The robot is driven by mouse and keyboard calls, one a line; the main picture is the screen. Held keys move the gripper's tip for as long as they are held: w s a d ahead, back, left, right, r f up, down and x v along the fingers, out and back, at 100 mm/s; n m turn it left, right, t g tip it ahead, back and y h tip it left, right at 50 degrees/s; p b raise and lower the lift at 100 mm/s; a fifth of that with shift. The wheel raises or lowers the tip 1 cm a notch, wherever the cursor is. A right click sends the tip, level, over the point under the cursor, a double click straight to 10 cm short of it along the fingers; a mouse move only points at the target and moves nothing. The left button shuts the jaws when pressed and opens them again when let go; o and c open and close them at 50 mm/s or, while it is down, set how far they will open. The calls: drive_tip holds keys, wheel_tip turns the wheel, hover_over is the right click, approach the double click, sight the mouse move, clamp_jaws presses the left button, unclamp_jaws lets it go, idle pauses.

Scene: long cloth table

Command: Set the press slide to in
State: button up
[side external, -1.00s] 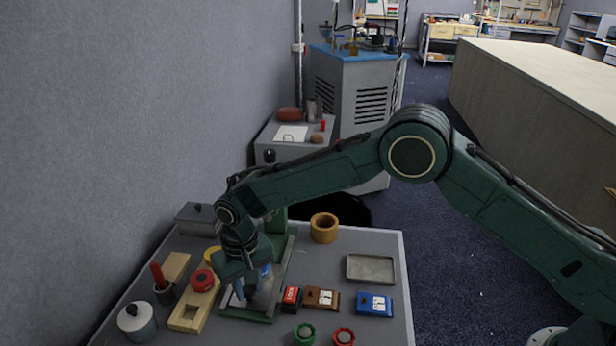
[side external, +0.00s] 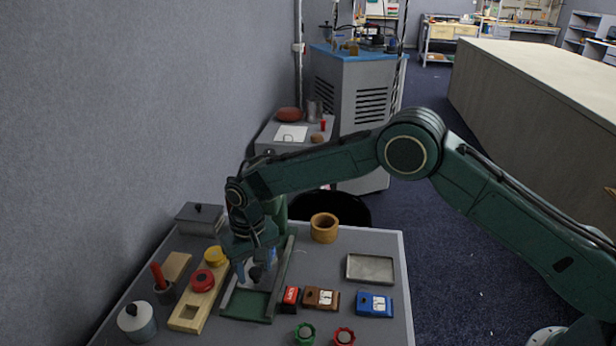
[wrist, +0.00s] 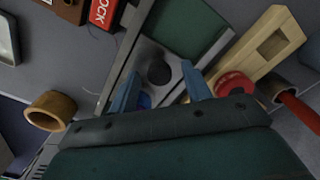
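The press has a green bed (side external: 247,305) between two grey rails. It also shows in the wrist view (wrist: 190,25). Its grey slide plate (wrist: 178,72) carries a round black knob (wrist: 160,73) and sits partway along the rails, toward the green press body. The green bed in front of the plate is bare. My gripper (side external: 257,274) is low over the plate, pointing down. In the wrist view its blue fingers (wrist: 159,70) are apart, one each side of the knob, with visible gaps. A small blue patch (wrist: 145,100) shows behind the knob, partly hidden.
A wooden block with a red knob (side external: 198,297) stands close left of the press. A red lock block (side external: 291,296) and brown block (side external: 321,298) are close right. A wooden ring (side external: 324,228) stands behind right. A grey tray (side external: 371,268) and blue block (side external: 375,304) lie farther right.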

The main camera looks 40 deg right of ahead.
drive_tip(key=shift+r, duration=0.1)
wheel_tip(320, 180, up, 14)
drive_tip(key=shift+f, duration=0.2)
idle(0.5)
drive_tip(key=shift+s, duration=0.1)
idle(0.3)
drive_tip(key=shift+s+f+t, duration=0.2)
drive_tip(key=shift+s+t, duration=0.55)
drive_tip(key=shift+s, duration=0.2)
drive_tip(key=shift+s+f+t, duration=0.15)
drive_tip(key=shift+s+t, duration=0.65)
drive_tip(key=shift+s, duration=0.2)
drive_tip(key=shift+s+f+t, duration=0.2)
drive_tip(key=shift+s+t, duration=0.55)
drive_tip(key=shift+s, duration=0.2)
drive_tip(key=shift+w+f, duration=0.1)
drive_tip(key=shift+f, duration=0.05)
drive_tip(key=shift+x, duration=6.75)
